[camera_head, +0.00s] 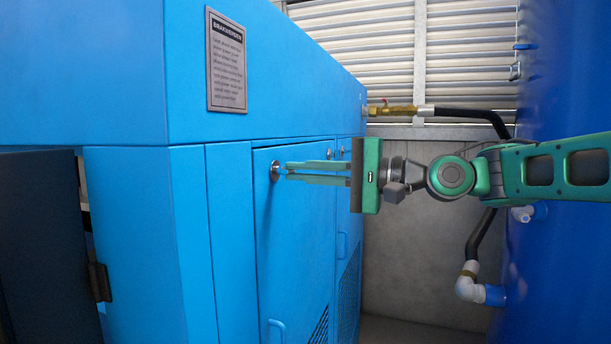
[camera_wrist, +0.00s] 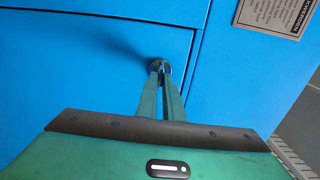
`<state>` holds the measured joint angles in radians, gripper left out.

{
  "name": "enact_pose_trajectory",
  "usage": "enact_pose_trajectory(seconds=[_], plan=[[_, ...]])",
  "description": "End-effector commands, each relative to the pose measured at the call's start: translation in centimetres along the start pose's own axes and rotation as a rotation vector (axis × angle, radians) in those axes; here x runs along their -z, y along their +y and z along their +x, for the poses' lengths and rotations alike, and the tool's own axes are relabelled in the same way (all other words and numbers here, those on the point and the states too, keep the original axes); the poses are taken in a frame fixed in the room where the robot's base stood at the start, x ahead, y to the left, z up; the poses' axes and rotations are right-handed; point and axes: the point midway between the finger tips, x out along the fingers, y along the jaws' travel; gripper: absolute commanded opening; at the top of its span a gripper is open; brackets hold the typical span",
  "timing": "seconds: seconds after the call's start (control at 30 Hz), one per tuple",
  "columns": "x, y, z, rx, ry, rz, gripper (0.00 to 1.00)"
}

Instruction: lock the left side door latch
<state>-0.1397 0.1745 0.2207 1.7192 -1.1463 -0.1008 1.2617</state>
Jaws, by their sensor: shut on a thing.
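The left side door (camera_head: 293,240) is a blue panel on the side of the blue cabinet and looks shut. Its latch (camera_head: 275,171) is a small round metal piece near the door's upper left corner. My gripper (camera_head: 284,172) reaches in from the right with its green fingers at the latch. In the wrist view the fingers come close together and are shut on the latch (camera_wrist: 158,65) at their tips. The tips cover part of the latch, so its turned position is hard to tell.
A dark open door (camera_head: 50,250) stands at the far left. A large blue tank (camera_head: 560,60) and a black hose (camera_head: 470,115) are at the right.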

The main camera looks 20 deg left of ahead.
Motion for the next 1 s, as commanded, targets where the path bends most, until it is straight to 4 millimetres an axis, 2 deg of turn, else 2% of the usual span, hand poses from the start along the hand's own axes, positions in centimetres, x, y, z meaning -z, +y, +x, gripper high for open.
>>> enact_pose_trajectory(seconds=[0.03, 0.4, 0.43, 0.5, 0.83, 1.0], plan=[[0.7, 0.1, -0.2, -0.001, 0.014, 0.005, 0.0], [0.7, 0.2, -0.2, -0.002, 0.014, 0.008, 0.0], [0.7, 0.2, -0.2, -0.002, 0.014, 0.008, 0.12], [0.6, 0.2, -0.2, -0.002, 0.012, 0.008, 0.26], [0.2, 0.1, -0.3, -0.001, 0.005, 0.006, 0.26], [0.3, 0.1, -2.0, -0.002, 0.007, 0.006, 0.26]])
